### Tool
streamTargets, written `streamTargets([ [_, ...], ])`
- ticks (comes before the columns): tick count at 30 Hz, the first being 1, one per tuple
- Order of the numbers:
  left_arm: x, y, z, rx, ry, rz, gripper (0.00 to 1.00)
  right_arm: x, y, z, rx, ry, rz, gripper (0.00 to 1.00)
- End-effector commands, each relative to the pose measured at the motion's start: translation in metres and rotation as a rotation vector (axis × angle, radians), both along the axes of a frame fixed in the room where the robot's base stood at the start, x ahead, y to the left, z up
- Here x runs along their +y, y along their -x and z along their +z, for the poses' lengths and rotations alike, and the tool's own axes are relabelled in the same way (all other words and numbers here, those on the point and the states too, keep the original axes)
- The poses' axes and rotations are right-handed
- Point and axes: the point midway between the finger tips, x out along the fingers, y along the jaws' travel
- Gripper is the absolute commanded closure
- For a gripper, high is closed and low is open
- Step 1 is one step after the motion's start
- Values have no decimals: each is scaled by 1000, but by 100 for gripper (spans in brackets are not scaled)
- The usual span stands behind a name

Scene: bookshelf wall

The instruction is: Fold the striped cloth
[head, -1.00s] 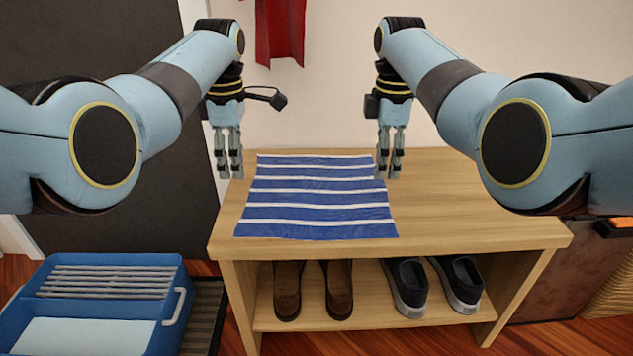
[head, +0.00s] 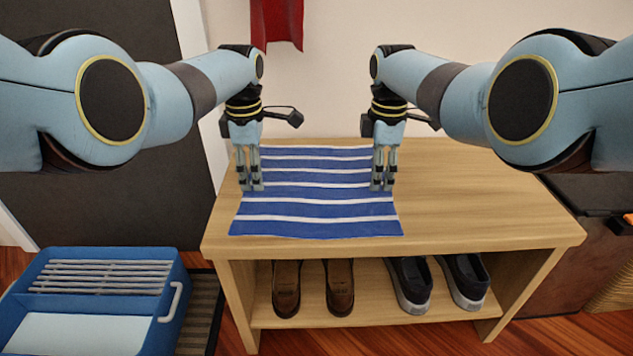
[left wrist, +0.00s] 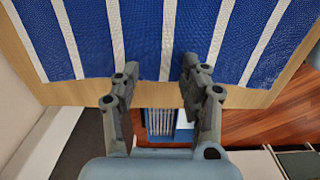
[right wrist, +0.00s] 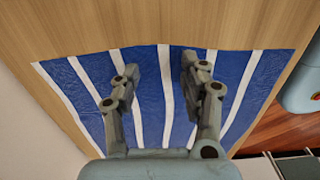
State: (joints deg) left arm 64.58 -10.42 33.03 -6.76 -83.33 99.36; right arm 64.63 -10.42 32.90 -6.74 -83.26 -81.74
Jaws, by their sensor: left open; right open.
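The blue cloth with white stripes (head: 315,208) lies flat and spread out on the left part of the wooden bench top. It also shows in the left wrist view (left wrist: 145,35) and the right wrist view (right wrist: 150,95). My left gripper (head: 251,188) is open and empty at the cloth's left edge. My right gripper (head: 382,187) is open and empty at the cloth's right edge. Both point down; whether the fingertips touch the cloth I cannot tell. The fingers hide small parts of both side edges.
The bench top (head: 480,200) is bare to the right of the cloth. Brown shoes (head: 340,288) and dark sneakers (head: 410,285) stand on the shelf below. A blue crate (head: 180,275) stands on the floor at left. A red cloth (head: 277,22) hangs on the wall.

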Motion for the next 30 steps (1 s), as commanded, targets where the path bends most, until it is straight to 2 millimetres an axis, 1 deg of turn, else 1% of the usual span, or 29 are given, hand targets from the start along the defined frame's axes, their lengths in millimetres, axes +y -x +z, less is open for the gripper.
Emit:
streamTargets([
  [6, 0, 0, 0, 0, 0, 0, 56, 0, 0, 0, 0, 0, 0, 56],
  [9, 0, 1, -6, 4, 0, 0, 56, 0, 1, -7, 4, 0, -1, 56],
  [10, 0, 1, -6, 4, 0, 0, 57, 0, 1, -6, 4, 0, -1, 57],
  [30, 0, 2, -9, 7, 0, 0, 100, -1, 3, -9, 7, 1, -1, 100],
])
